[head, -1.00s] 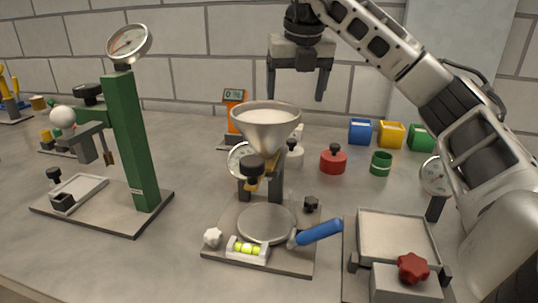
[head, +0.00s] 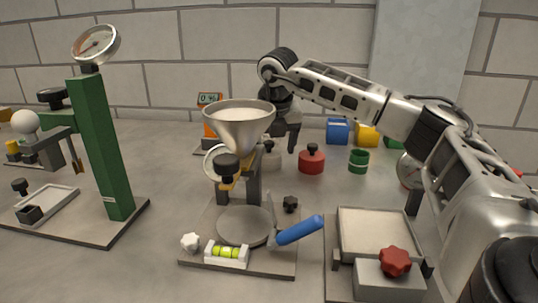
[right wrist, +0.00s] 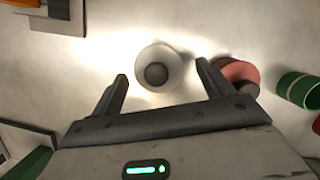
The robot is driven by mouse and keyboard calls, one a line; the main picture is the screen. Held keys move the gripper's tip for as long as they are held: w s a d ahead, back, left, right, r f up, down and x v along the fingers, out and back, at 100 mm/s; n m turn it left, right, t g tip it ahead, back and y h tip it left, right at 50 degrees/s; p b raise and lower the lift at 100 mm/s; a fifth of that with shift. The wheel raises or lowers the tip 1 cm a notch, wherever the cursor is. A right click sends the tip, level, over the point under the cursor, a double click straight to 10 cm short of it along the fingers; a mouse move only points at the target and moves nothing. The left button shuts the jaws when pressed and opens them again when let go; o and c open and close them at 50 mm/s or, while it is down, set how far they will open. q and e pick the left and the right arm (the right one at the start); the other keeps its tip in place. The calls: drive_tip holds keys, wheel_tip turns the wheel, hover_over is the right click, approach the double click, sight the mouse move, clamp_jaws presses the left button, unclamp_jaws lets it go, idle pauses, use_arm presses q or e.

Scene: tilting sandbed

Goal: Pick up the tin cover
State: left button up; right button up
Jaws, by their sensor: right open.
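A pale round cover with a dark knob, which looks like the tin cover (head: 271,160), sits on the table behind the funnel stand, partly hidden in the head view. In the right wrist view the pale cover (right wrist: 146,60) lies between and just beyond my fingertips. My right gripper (head: 281,143) is open and points down above it. In the right wrist view the open fingers (right wrist: 163,74) stand apart on either side of the knob, with nothing held. My left gripper is not in view.
The metal funnel (head: 240,115) stands in front, left of my gripper. An orange scale (head: 209,113) is behind. Coloured boxes (head: 337,131) stand at the back.

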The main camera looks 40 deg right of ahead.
drive_tip(key=shift+x, duration=0.95)
drive_tip(key=c, duration=1)
drive_tip(key=shift+r, duration=0.1)
